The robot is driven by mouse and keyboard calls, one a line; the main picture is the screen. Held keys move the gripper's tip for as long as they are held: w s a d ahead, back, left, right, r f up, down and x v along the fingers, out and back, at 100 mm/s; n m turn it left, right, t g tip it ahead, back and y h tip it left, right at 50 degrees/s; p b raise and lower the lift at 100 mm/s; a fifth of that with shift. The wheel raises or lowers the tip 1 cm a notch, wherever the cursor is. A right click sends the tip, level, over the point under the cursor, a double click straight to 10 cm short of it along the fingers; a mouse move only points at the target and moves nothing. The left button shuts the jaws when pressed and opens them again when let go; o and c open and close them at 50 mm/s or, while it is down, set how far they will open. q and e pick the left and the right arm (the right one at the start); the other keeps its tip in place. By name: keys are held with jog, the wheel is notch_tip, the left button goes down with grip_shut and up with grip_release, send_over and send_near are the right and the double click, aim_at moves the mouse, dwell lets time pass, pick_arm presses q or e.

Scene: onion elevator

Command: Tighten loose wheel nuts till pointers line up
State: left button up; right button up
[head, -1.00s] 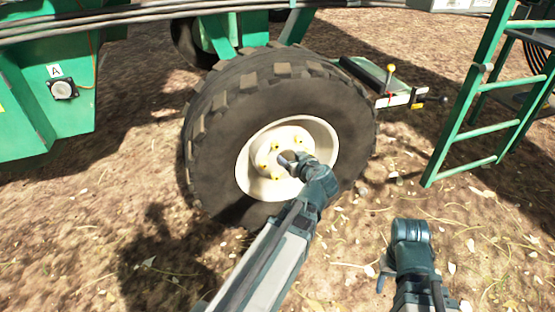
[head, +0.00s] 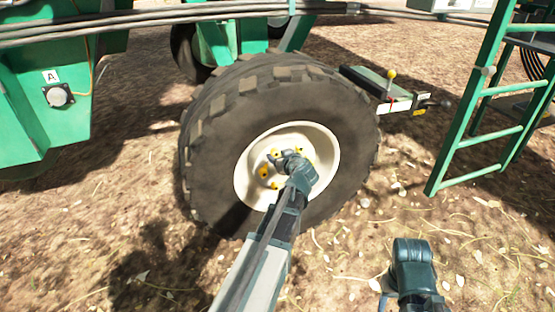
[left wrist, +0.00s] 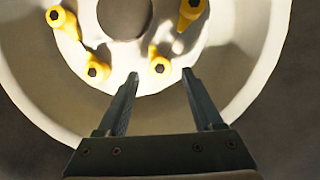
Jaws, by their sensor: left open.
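The white wheel hub (head: 325,150) sits in a large black tire (head: 228,130). Several yellow nut pointers (head: 264,171) ring its center hole. The bottom pointer (left wrist: 159,66) tapers upward; the upper-right pointer (left wrist: 189,10) tapers down-left. My left gripper (head: 283,156) is at the hub, open and empty; its fingertips (left wrist: 161,75) flank the bottom pointer's near side without gripping it. My right gripper (head: 383,284) shows only partly, low and away from the wheel.
A green ladder (head: 480,140) stands at the right. A green panel (head: 40,105) marked A is at the left. The straw-strewn ground (head: 440,220) before the wheel is open.

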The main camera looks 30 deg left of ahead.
aim_at(275, 153)
pick_arm(q)
jog(key=shift+x, duration=1.05)
jog(key=shift+c, duration=0.3)
grip_shut()
